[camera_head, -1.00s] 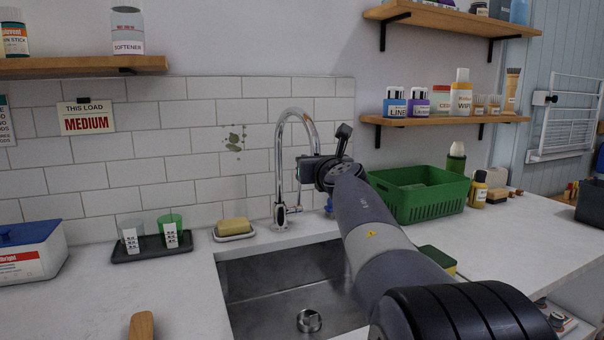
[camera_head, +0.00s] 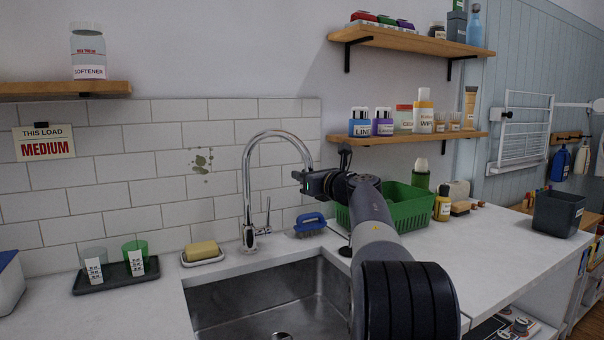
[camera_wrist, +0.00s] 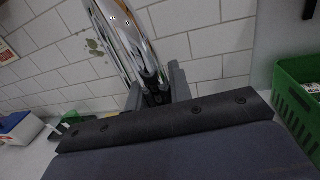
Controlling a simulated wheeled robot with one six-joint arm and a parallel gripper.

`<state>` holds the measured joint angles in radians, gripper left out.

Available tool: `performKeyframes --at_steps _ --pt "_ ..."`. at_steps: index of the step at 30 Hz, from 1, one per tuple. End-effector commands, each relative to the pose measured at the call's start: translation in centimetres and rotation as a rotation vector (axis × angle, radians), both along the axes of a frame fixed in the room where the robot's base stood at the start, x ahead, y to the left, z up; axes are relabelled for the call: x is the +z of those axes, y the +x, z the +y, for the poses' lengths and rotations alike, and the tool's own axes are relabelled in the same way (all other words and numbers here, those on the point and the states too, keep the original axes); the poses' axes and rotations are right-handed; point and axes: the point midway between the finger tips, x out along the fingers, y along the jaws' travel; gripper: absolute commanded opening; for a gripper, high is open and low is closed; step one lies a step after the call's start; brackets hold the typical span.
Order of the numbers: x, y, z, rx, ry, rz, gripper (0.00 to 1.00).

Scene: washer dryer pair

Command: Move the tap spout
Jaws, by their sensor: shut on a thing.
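The chrome tap (camera_head: 246,195) stands upright behind the sink, with its arched spout (camera_head: 280,134) reaching over to the right. My gripper (camera_head: 306,178) is shut on the spout's free end, at the right of the arch. In the wrist view, the spout (camera_wrist: 117,40) comes down from the upper left to between the dark fingers of my gripper (camera_wrist: 155,92). The tap's small lever (camera_head: 267,212) is upright at the right of its base, apart from my gripper. My gripper hides the outlet of the spout.
The steel sink (camera_head: 225,300) lies in front of the tap. A blue brush (camera_head: 310,222) and a soap dish (camera_head: 202,258) flank its base. A green basket (camera_head: 410,213) stands right behind my arm. A lower shelf (camera_head: 410,139) hangs close above it.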

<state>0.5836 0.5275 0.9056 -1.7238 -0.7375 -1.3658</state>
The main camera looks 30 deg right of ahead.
Motion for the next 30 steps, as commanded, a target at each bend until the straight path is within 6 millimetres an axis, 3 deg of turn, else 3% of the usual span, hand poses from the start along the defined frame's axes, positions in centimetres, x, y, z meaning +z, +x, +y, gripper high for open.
performKeyframes --at_steps 29,30 --pt "-0.18 0.30 -0.33 -0.001 0.002 0.002 0.00" --pt "-0.18 0.30 -0.33 -0.001 0.002 0.002 0.22"
